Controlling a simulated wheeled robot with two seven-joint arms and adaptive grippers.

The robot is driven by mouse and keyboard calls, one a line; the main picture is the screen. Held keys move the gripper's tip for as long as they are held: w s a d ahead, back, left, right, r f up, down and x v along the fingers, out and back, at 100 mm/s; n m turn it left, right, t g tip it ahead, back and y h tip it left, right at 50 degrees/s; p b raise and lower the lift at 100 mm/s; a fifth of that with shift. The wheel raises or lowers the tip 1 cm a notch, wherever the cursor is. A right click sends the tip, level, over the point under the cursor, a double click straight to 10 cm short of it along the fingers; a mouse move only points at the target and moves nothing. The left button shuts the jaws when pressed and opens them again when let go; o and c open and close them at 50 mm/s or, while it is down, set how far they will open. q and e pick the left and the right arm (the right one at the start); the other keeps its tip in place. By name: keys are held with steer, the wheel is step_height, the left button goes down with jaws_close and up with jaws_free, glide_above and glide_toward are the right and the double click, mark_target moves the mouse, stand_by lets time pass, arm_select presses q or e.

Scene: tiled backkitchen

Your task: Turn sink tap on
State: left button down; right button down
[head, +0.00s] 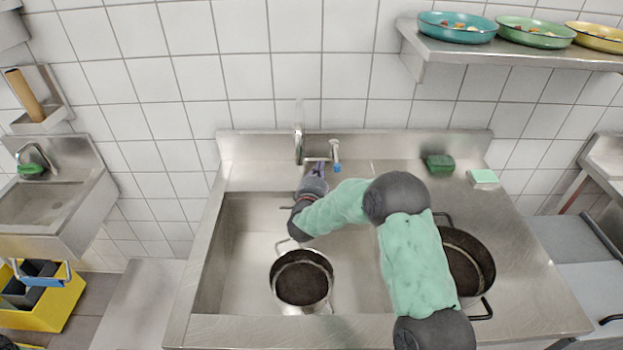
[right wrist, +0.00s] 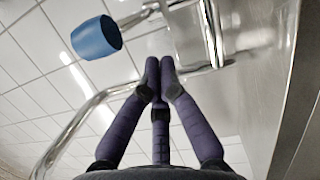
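The sink tap (head: 299,140) is chrome and stands at the back of the steel sink, with a blue-ended handle (head: 336,160) to the right of its spout. My right gripper (head: 319,168) is at the tap, between spout and handle in the head view. In the right wrist view its purple fingers (right wrist: 160,65) are together at the tips, with nothing seen between them. The blue handle end (right wrist: 96,37) is to the upper left of the fingertips, apart from them. The curved chrome spout (right wrist: 85,115) passes left of the fingers. My left gripper is out of view.
A pot (head: 302,280) stands in the sink basin (head: 240,240). A black pan (head: 468,262) is on the right counter, partly behind my arm. A green sponge (head: 438,163) lies at the back right. A shelf (head: 500,50) with several plates hangs at upper right.

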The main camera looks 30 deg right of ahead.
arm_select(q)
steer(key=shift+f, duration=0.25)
arm_select(e)
steer(key=shift+s+d+r, duration=0.25)
steer(key=shift+s+d, duration=0.3)
steer(key=shift+d, duration=0.25)
steer(key=shift+s, duration=0.15)
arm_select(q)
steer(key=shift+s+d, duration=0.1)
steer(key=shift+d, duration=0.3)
arm_select(e)
steer(key=shift+s+d+n+t+y, duration=0.3)
steer(key=shift+n+t+y, duration=0.1)
steer(key=shift+y, duration=0.1)
